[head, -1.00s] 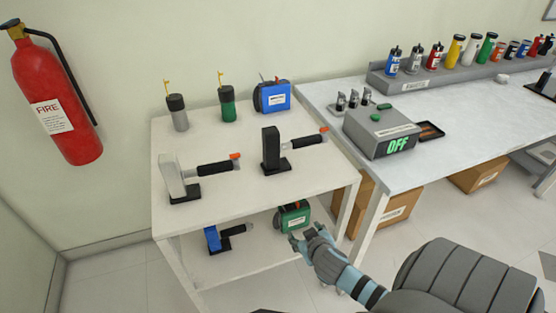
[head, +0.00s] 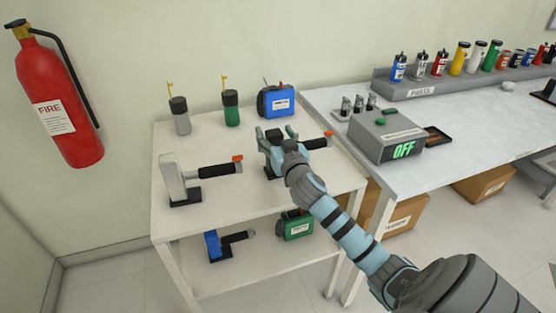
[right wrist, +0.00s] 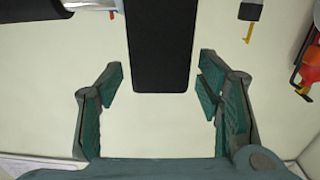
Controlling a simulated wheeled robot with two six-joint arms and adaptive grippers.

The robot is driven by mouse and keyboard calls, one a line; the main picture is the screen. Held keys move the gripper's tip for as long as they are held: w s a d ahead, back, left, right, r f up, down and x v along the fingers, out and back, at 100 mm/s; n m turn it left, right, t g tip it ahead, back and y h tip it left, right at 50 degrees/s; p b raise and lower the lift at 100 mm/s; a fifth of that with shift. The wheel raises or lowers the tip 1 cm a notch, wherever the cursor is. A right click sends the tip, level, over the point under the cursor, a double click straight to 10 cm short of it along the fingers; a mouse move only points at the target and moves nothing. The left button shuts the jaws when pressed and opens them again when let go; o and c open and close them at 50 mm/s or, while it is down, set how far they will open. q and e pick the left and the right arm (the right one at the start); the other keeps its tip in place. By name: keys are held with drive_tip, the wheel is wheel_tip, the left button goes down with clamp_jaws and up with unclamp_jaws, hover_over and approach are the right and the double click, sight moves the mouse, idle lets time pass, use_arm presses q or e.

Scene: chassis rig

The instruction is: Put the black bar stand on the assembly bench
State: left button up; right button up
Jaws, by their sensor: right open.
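The black bar stand (head: 278,136) stands upright on the top shelf of the white rack, with a black-handled, orange-tipped tool (head: 317,143) sticking out to its right. In the right wrist view the stand's black post (right wrist: 162,45) reaches between the two open fingers of the gripper (right wrist: 162,95), with a gap on each side. The assembly bench (head: 455,125) is the light-topped table at the right. My left gripper is not in view.
A white bar stand (head: 174,180) with a similar tool stands to the left on the same shelf (head: 215,212). Grey and green canisters (head: 231,110) and a blue box (head: 277,101) are behind.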

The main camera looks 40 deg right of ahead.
drive_tip(key=shift+w+d, duration=0.15)
drive_tip(key=shift+w, duration=0.35)
drive_tip(key=shift+s, duration=0.1)
clamp_jaws()
